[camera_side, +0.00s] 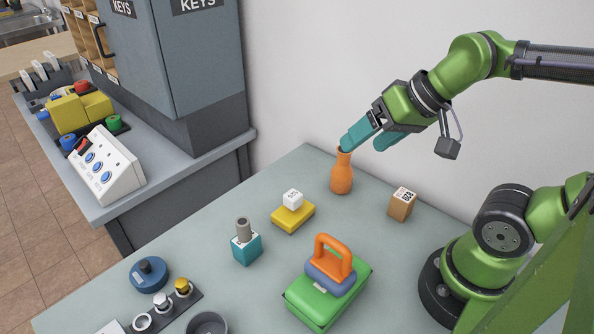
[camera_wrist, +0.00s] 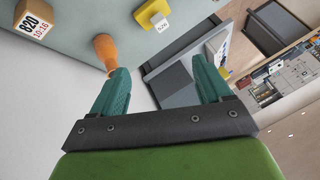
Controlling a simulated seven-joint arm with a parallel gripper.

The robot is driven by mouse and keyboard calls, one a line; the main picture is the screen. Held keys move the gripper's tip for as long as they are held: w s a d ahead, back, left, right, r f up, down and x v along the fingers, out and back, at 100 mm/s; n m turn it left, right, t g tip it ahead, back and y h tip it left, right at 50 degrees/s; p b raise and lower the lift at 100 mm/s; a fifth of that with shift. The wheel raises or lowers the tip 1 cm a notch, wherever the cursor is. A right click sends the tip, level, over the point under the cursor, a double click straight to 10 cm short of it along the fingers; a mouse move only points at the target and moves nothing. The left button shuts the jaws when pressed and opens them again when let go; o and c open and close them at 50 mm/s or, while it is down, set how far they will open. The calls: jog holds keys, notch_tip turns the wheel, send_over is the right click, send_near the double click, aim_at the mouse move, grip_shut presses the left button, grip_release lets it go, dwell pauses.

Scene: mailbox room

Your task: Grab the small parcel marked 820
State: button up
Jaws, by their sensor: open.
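The small parcel marked 820 is a tan box with a white label. In the wrist view the parcel (camera_wrist: 33,22) is at the top left corner, partly cut off, with "820" and "10:16" readable. In the side view the parcel (camera_side: 401,206) stands on the table to the right of an orange vase. My gripper (camera_side: 364,142) is open and empty, raised above the table near the vase's top and up and left of the parcel. In the wrist view my gripper (camera_wrist: 160,72) has its two teal fingers spread apart, and the parcel is outside them.
The orange vase (camera_side: 341,174) stands close to my fingers. A white cube (camera_side: 292,198) sits on a yellow block (camera_side: 294,217). A green box (camera_side: 318,307) with an orange-handled weight is at the front. Table is bare around the parcel; a wall stands behind.

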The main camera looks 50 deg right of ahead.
jog(key=w+d+f+g+h, duration=0.1)
jog(key=w+d+f+g, duration=0.3)
jog(key=d+f+g, duration=0.15)
jog(key=n+g, duration=0.4)
jog(key=g, duration=0.2)
send_near(402, 193)
jog(key=shift+h, duration=0.4)
jog(key=x, duration=0.3)
jog(key=a+x, duration=0.1)
jog(key=x, duration=0.2)
jog(key=shift+a+f, duration=0.15)
jog(key=shift+f, duration=0.15)
jog(key=shift+d+x, duration=0.15)
jog(key=shift+x, duration=1.15)
jog(key=shift+d+x, duration=0.1)
jog(key=shift+x, duration=1.25)
jog(key=shift+s+r, duration=0.1)
jog(key=c, duration=1.1)
